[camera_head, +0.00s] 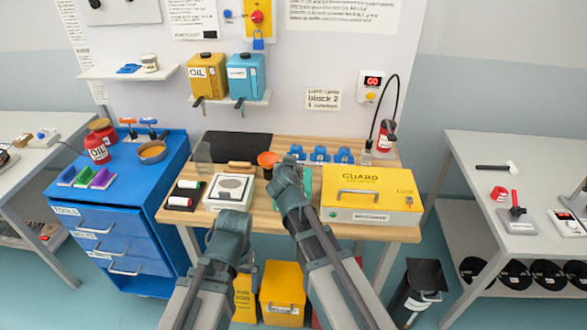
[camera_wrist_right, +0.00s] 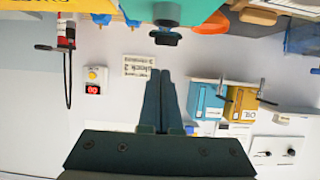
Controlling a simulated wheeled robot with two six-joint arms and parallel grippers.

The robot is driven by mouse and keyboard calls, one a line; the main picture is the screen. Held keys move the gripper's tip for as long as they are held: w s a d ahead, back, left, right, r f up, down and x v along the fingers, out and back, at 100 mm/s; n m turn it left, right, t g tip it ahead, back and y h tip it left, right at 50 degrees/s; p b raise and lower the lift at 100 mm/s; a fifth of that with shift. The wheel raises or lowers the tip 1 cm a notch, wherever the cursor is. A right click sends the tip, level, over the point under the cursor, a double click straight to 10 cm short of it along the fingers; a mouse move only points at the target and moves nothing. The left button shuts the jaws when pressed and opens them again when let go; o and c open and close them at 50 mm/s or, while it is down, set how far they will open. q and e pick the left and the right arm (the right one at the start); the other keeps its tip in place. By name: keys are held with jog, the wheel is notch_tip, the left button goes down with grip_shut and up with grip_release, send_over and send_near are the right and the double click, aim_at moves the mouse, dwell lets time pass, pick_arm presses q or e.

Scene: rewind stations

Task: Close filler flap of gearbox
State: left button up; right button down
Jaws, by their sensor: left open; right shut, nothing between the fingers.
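The teal gearbox (camera_head: 306,182) stands on the wooden bench, mostly hidden behind my right arm in the head view. In the upside-down right wrist view its teal body (camera_wrist_right: 195,10) shows at the top edge. A dark filler neck with a dark flap-like piece (camera_wrist_right: 166,38) sticks out from it; how far the flap is open I cannot tell. My right gripper (camera_wrist_right: 162,74) is shut and empty, its fingertips pointing at that piece with a visible gap. In the head view the right gripper (camera_head: 289,167) is over the gearbox. My left gripper (camera_head: 232,217) is open near the bench's front edge.
A yellow guard box (camera_head: 372,195) stands right of the gearbox. A white boxed device (camera_head: 229,192) and an orange funnel-like cup (camera_head: 267,159) are to the left. Blue clamp-like parts (camera_head: 320,153) line the back. A shelf holds yellow and blue cans (camera_head: 207,77).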

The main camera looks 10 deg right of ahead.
jog(key=shift+s+a+f+t+h+b, duration=0.2)
jog(key=shift+s+f+t+b, duration=0.4)
jog(key=shift+b, duration=1.05)
jog(key=shift+s+a+f+t+h+b, duration=0.1)
jog(key=shift+s+f+t+h+b, duration=0.2)
jog(key=shift+f+t+b, duration=0.85)
jog(key=shift+s+g+b, duration=0.25)
jog(key=shift+g+b, duration=0.3)
jog(key=shift+b, duration=0.4)
jog(key=shift+s+a+f+b, duration=0.1)
jog(key=shift+s+f+b, duration=0.2)
jog(key=shift+f+b, duration=0.3)
jog(key=shift+s+a+f+b, duration=0.1)
jog(key=shift+s+f+b, duration=0.2)
jog(key=shift+f+b, duration=0.3)
jog(key=shift+s+f, duration=0.15)
jog(key=shift+s, duration=0.05)
